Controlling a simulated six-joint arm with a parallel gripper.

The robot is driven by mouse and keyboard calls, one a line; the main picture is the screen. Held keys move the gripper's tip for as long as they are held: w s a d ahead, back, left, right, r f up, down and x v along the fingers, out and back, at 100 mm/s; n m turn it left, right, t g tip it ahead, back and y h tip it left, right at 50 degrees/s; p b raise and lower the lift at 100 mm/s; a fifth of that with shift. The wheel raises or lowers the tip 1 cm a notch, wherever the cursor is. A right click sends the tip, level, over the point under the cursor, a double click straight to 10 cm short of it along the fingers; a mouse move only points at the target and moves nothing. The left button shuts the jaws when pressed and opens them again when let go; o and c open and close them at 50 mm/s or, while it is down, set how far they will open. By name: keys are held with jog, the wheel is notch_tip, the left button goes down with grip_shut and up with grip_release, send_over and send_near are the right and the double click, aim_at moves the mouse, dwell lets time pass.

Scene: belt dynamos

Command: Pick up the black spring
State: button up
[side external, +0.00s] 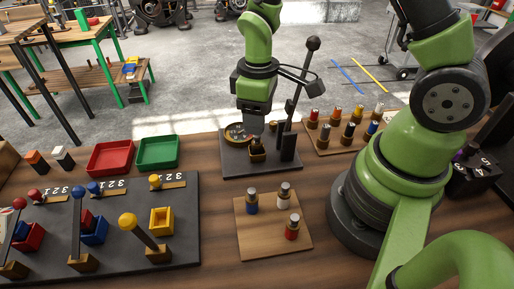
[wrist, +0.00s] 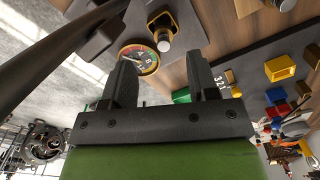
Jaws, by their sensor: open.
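I cannot make out a black spring for certain in either view. My gripper (side external: 252,118) points down over a dark press-like stand (side external: 230,164) with a tall black lever (side external: 297,92). In the wrist view my gripper (wrist: 163,82) has its two dark fingers apart, with nothing visible between them. A round dial (wrist: 138,60) with coloured markings lies beyond the fingers; it also shows on the stand in the side view (side external: 236,133). A small dark holder with a yellowish rim (side external: 257,152) stands close to the gripper, and its centre is partly hidden.
A wooden board (side external: 262,232) holds three capped cylinders in front of the stand. A rack (side external: 335,146) with several cylinders is at its right. Red (side external: 110,157) and green (side external: 158,152) trays and a dark lever panel (side external: 190,222) lie left. The lever rises close beside my arm.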

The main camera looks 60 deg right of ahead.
aim_at(257, 137)
jog(key=f, duration=0.5)
jog(key=shift+a+f, duration=0.2)
jog(key=shift+f, duration=0.1)
jog(key=shift+c, duration=0.2)
grip_shut()
